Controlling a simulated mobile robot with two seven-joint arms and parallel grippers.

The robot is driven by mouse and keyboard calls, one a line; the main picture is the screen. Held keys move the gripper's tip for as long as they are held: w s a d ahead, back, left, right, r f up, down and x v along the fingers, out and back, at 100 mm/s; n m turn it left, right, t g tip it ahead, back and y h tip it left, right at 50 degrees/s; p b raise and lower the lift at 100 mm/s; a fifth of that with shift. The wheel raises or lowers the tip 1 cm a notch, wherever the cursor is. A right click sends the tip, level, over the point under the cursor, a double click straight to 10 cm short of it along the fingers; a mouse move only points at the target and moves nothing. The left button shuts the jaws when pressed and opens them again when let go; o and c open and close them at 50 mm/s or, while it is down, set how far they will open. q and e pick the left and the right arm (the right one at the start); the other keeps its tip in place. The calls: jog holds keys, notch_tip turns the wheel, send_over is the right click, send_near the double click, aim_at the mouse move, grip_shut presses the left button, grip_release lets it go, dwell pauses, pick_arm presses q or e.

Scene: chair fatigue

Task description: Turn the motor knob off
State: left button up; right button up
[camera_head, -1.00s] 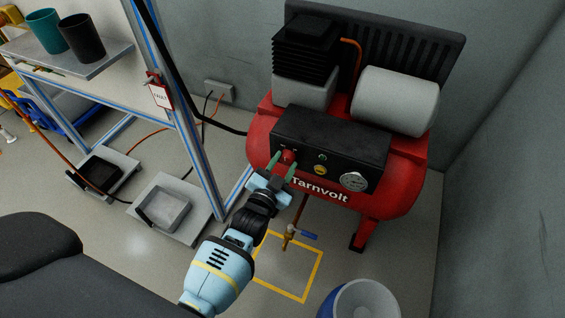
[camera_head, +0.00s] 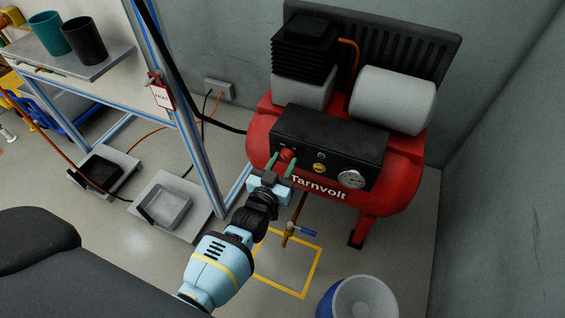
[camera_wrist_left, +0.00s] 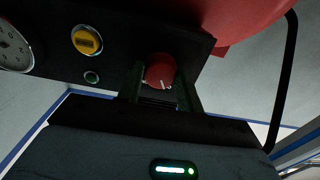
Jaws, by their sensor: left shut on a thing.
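The motor knob (camera_head: 287,154) is a round red knob on the left of the black control panel (camera_head: 345,150) of the red Tarnvolt compressor (camera_head: 405,180). My left gripper (camera_head: 282,158) reaches up to it, its two green fingers on either side of it. In the left wrist view the knob (camera_wrist_left: 160,70) sits between the fingers, and the gripper (camera_wrist_left: 161,78) is shut on it. A white pointer line on the knob points down and slightly right, toward a small white mark. Part of the knob's sides is hidden by the fingers. My right gripper is not in view.
A yellow button (camera_wrist_left: 87,40) and a pressure gauge (camera_head: 351,179) are on the same panel. A blue-handled valve (camera_head: 300,231) hangs below the tank. A shelf frame (camera_head: 185,120) stands close on the left, and a blue-and-white bucket (camera_head: 360,300) is on the floor at front right.

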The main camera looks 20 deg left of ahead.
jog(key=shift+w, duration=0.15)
pick_arm(q)
jog(key=o, duration=1)
jog(key=shift+c, duration=0.2)
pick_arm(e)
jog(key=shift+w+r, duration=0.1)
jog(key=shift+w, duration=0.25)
pick_arm(q)
jog(key=shift+s, duration=0.45)
jog(key=s+p, duration=0.2)
jog(key=s, duration=0.5)
jog(key=shift+a, duration=0.1)
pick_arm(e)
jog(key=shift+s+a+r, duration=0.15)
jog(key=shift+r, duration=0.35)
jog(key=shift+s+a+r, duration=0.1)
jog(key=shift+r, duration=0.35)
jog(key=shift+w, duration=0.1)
